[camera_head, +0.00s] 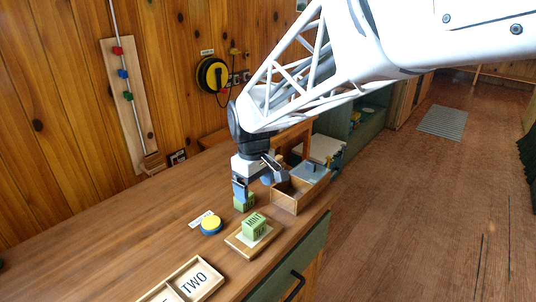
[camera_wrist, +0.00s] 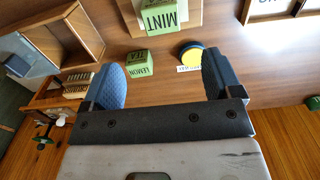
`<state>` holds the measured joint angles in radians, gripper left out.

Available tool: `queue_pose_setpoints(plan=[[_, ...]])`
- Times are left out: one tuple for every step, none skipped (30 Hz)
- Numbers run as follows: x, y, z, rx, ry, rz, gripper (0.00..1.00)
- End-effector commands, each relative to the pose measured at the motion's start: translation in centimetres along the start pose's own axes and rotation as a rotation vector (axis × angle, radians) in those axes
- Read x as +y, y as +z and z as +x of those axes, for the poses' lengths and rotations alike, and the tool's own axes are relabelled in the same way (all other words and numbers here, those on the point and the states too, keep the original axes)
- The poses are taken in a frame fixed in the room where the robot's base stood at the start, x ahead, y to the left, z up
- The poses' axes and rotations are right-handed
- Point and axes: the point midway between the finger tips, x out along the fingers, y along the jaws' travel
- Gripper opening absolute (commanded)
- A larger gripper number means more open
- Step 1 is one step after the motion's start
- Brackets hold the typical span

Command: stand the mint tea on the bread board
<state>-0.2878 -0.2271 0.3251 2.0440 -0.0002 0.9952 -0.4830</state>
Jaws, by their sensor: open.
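The mint tea (camera_head: 254,222) is a green box with "MINT" on it. It stands on the bread board (camera_head: 238,241), a small wooden board with a pale patch under the box. In the wrist view the mint tea (camera_wrist: 158,17) shows at the top, on the board (camera_wrist: 195,20). My gripper (camera_head: 242,190) is open and points down behind the board, over a second green box, the lemon tea (camera_head: 244,203). In the wrist view the lemon tea (camera_wrist: 139,64) lies beyond and between the spread fingers (camera_wrist: 162,80), with nothing gripped. The mint tea is clear of the fingers.
A yellow and blue round button (camera_head: 211,224) sits left of the board beside a small label. An open wooden box (camera_head: 288,202) stands to the right. A framed tray marked "TWO" (camera_head: 180,280) lies at the front. The left counter is clear.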

Motion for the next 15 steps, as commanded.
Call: queue_pose_setpoints(plan=[[0.1, 0.5, -0.3, 0.005, 0.003, 0.012, 0.84], [0.1, 0.9, -0.4, 0.007, 0.004, 0.022, 0.84], [0.1, 1.6, -0.6, 0.01, 0.006, 0.038, 0.84], [0.1, 2.1, -0.8, 0.013, 0.008, 0.05, 0.84], [0.2, 2.7, -1.0, 0.018, 0.01, 0.065, 0.84], [0.2, 3.6, -1.4, 0.024, 0.013, 0.088, 0.84], [0.2, 4.3, -1.6, 0.029, 0.016, 0.107, 0.84], [0.2, 5.2, -1.9, 0.034, 0.019, 0.128, 0.84], [0.2, 6.3, -2.2, 0.041, 0.023, 0.156, 0.84], [0.1, 7.2, -2.4, 0.047, 0.026, 0.179, 0.84], [0.1, 8.2, -2.6, 0.054, 0.029, 0.204, 0.84], [0.0, 9.4, -2.9, 0.062, 0.034, 0.237, 0.84], [-0.1, 10.4, -3.1, 0.069, 0.037, 0.261, 0.84], [-0.2, 11.4, -3.3, 0.076, 0.041, 0.288, 0.84], [-0.3, 12.6, -3.5, 0.085, 0.045, 0.321, 0.84]])
